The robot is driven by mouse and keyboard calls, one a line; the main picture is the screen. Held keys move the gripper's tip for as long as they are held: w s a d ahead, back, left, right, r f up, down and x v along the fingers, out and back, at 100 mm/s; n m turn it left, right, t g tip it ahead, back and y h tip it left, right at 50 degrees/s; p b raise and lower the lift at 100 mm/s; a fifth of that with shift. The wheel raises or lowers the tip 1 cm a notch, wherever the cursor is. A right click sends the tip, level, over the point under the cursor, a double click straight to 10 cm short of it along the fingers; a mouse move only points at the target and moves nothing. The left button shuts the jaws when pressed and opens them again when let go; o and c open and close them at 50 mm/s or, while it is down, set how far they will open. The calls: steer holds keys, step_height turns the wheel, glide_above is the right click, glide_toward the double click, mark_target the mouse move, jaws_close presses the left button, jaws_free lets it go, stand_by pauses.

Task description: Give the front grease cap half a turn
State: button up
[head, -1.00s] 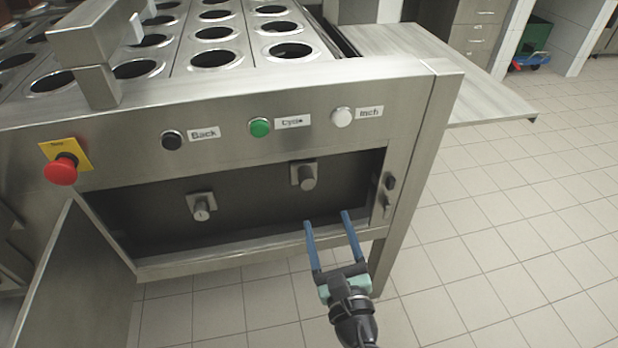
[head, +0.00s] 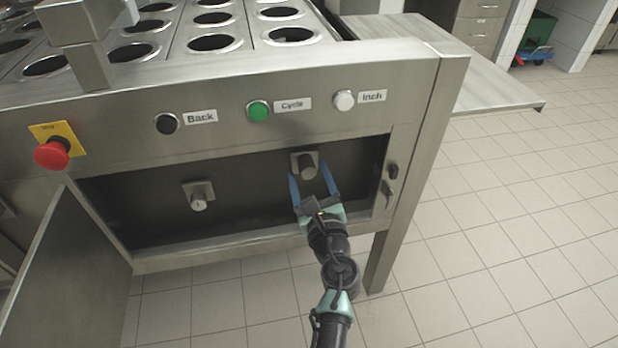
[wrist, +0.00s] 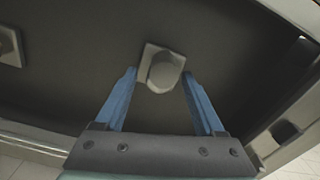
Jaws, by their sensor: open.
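Two grey grease caps on square plates sit on the back wall of an open recess in the machine's front. The right cap (head: 308,166) is ahead of my gripper (head: 307,172); it also shows in the wrist view (wrist: 164,72), centred between the fingertips. My gripper is open, with its two blue fingers reaching into the recess. The fingertips lie to either side of the cap, with gaps visible in the wrist view. I cannot tell how deep they reach along it. The left cap (head: 198,201) is clear of my gripper and shows partly in the wrist view. Which cap is the front one is not marked.
The recess has a steel lower lip (head: 250,249) and an open door (head: 72,270) at left. A latch (head: 389,190) is on the right edge. Above are the black Back button (head: 167,123), green Cycle button (head: 258,111), white Inch button (head: 345,100) and red emergency stop (head: 52,153).

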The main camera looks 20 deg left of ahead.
steer(key=shift+w, duration=0.1)
jaws_close()
stand_by(0.3)
steer(key=shift+m, duration=0.3)
